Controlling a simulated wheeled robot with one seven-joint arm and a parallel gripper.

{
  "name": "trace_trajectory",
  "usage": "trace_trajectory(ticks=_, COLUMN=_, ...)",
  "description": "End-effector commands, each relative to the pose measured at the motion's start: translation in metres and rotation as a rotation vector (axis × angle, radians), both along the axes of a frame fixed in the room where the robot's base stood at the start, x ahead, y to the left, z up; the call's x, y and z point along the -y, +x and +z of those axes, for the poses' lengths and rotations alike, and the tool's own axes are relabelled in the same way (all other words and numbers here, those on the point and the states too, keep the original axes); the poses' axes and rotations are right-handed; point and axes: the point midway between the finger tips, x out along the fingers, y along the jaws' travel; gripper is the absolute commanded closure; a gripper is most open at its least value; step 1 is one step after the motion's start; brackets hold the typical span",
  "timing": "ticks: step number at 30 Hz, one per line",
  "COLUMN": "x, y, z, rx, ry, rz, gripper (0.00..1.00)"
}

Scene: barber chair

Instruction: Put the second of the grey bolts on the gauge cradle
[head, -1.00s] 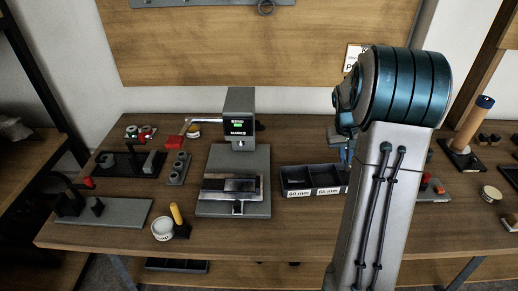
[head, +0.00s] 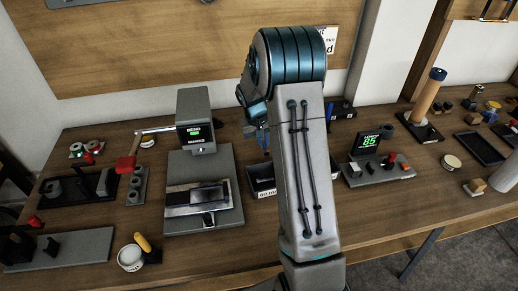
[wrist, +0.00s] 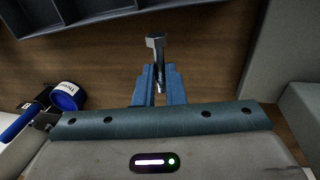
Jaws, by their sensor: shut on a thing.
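A grey bolt (wrist: 157,45) with a wider head stands up between the blue fingers of my gripper (wrist: 158,75) in the wrist view; the jaws are shut on it. In the head view my gripper (head: 262,138) is mostly hidden behind my arm, and the bolt cannot be made out there. A gauge with a lit display (head: 370,142) reading 85 stands right of my arm. Its low grey base (head: 378,175) carries small dark and red parts; I cannot tell which part is the cradle. My gripper is left of this gauge, apart from it.
A dark divided bin (head: 262,182) is partly hidden by my arm; it also shows in the wrist view (wrist: 95,22). A grey bench device (head: 197,125) stands to the left. A tan cylinder (head: 425,100) on a dark base and a round tin (head: 451,162) are to the right.

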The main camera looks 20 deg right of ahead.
Motion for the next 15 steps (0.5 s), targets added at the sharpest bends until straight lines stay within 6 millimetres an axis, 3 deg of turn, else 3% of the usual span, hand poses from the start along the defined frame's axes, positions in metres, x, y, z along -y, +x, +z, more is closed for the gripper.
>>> trace_trajectory(ticks=5, x=-0.008, y=0.004, z=-0.008, rx=0.000, ry=0.000, rz=0.000, gripper=1.00)
trace_trajectory(ticks=15, x=-0.008, y=0.004, z=-0.045, rx=0.000, ry=0.000, rz=0.000, gripper=1.00)
